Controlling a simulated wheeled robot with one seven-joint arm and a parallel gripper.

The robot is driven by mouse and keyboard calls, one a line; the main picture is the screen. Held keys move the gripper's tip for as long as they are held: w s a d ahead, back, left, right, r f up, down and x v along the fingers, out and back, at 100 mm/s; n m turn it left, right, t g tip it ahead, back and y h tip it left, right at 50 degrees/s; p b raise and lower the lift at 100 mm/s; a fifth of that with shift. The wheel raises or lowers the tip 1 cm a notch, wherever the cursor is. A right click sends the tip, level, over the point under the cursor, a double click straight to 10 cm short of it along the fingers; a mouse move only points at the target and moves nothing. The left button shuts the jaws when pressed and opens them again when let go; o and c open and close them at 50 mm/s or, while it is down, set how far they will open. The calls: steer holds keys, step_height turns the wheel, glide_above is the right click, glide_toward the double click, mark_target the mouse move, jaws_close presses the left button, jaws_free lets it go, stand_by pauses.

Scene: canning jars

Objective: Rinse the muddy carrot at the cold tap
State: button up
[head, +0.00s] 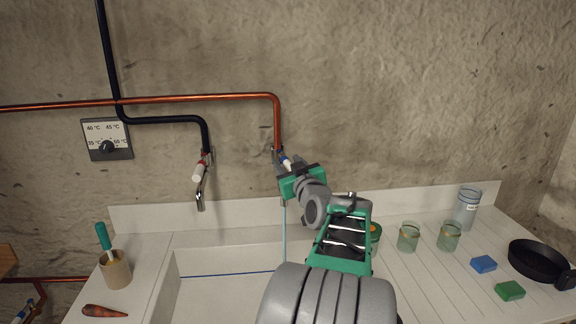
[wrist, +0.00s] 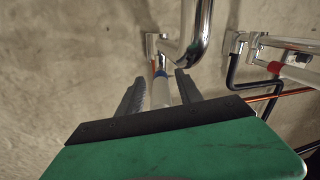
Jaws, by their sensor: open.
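The carrot (head: 104,311), orange with dark muddy patches, lies on the counter left of the sink. The cold tap's white lever with a blue band (head: 286,162) is on the wall above the sink. It also shows in the wrist view (wrist: 160,90). My gripper (head: 287,168) is open at this lever. In the wrist view its two fingers (wrist: 159,92) stand on either side of the lever; contact is unclear. A thin pale-blue stream (head: 285,235) falls below the cold tap into the sink (head: 225,238). The cold spout is mostly hidden behind my arm in the head view.
The red-banded tap (head: 200,170) is to the left, beside a temperature dial (head: 107,140). A holder (head: 116,270) with a green-handled tool stands on the left counter.

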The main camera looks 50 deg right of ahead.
steer(key=b+v, duration=0.2)
steer(key=v, duration=0.4)
steer(key=shift+s+f, duration=0.1)
steer(key=shift+s, duration=0.15)
steer(key=shift+s+a, duration=0.35)
steer(key=shift+s, duration=0.05)
